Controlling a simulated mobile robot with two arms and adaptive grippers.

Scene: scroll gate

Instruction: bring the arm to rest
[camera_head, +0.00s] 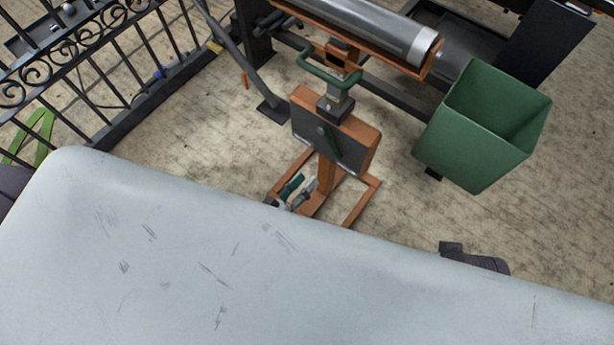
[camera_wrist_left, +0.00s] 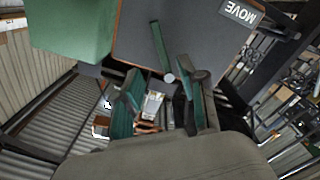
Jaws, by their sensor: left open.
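My left gripper (camera_head: 295,191) shows just past the edge of the large pale surface, low in front of an orange stand (camera_head: 364,139). In the left wrist view its two green fingers stand apart, so the gripper (camera_wrist_left: 160,90) is open, with nothing between its fingertips. My right gripper is not in view.
A green bin (camera_head: 480,150) stands to the right of the stand. A grey roller (camera_head: 370,25) lies in an orange frame behind it. A black scroll gate (camera_head: 110,60) is at the upper left. Concrete floor (camera_head: 220,135) lies open between gate and stand.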

